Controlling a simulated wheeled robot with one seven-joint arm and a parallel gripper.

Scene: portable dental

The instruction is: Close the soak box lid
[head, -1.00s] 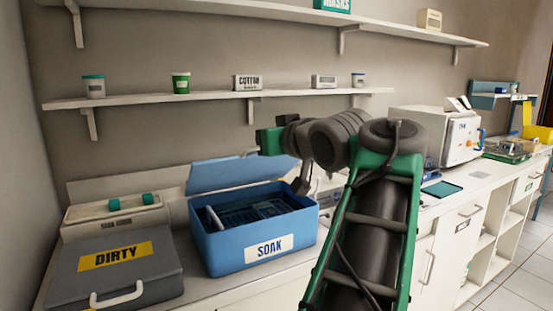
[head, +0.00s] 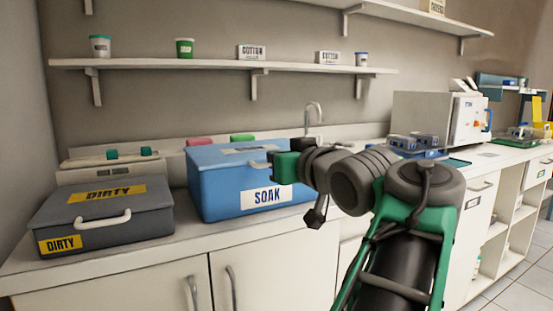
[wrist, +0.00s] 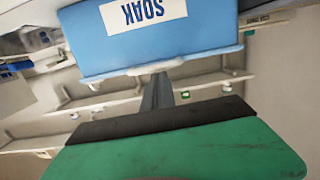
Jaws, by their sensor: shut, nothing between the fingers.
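The blue soak box (head: 230,195) stands on the counter with its white SOAK label facing me in the head view. Its lid (head: 215,155) lies flat across the top, and the inside is hidden. My gripper (head: 268,165) is at the lid's front edge, right of the box's middle, shut and empty. In the wrist view the box (wrist: 205,40) appears upside down, and my shut fingers (wrist: 159,82) point at its lid rim beside a pale handle. I cannot tell whether they touch it.
A grey DIRTY box (head: 105,215) with a handle stands left of the soak box. A shelf (head: 220,66) with small containers runs above. A tap (head: 314,115) stands behind. A white machine (head: 440,118) sits farther right on the counter.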

